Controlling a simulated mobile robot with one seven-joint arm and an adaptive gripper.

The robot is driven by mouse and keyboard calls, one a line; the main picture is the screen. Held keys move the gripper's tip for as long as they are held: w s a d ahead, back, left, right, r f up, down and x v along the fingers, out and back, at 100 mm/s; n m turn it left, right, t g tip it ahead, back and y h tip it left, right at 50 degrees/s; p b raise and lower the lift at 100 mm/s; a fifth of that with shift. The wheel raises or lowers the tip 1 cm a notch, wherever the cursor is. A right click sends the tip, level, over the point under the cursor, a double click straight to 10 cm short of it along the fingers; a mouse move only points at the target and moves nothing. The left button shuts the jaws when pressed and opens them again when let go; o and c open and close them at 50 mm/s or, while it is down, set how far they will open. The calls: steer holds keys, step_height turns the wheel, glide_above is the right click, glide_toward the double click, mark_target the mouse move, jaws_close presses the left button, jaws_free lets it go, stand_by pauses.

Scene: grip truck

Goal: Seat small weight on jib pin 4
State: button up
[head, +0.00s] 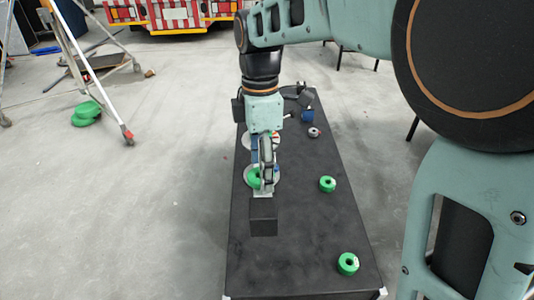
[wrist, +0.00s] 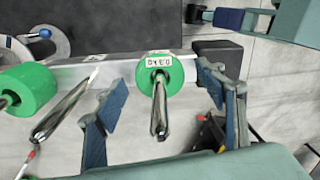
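In the wrist view a pale metal jib bar (wrist: 118,72) carries shiny pins. A green weight (wrist: 146,92) with a white label sits around one pin (wrist: 160,118), against the bar. My gripper (wrist: 165,108) is open, with a finger on each side of this weight and visible gaps to both. A second green weight (wrist: 30,88) is around another pin farther left. In the head view my gripper (head: 266,172) is over the near end of the jib, beside a green weight (head: 254,178). Pin numbers cannot be read.
A black block (head: 263,216) is at the jib's near end. The dark table (head: 300,272) has loose green weights at right (head: 327,184) and front right (head: 348,263), and a grey ring (head: 313,132) farther back. Other green pieces (head: 85,113) lie on the floor by a metal stand.

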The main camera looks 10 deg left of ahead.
steer(key=r, duration=0.4)
steer(key=w+r, duration=0.1)
steer(key=r, duration=0.7)
steer(key=shift+w+a, duration=0.15)
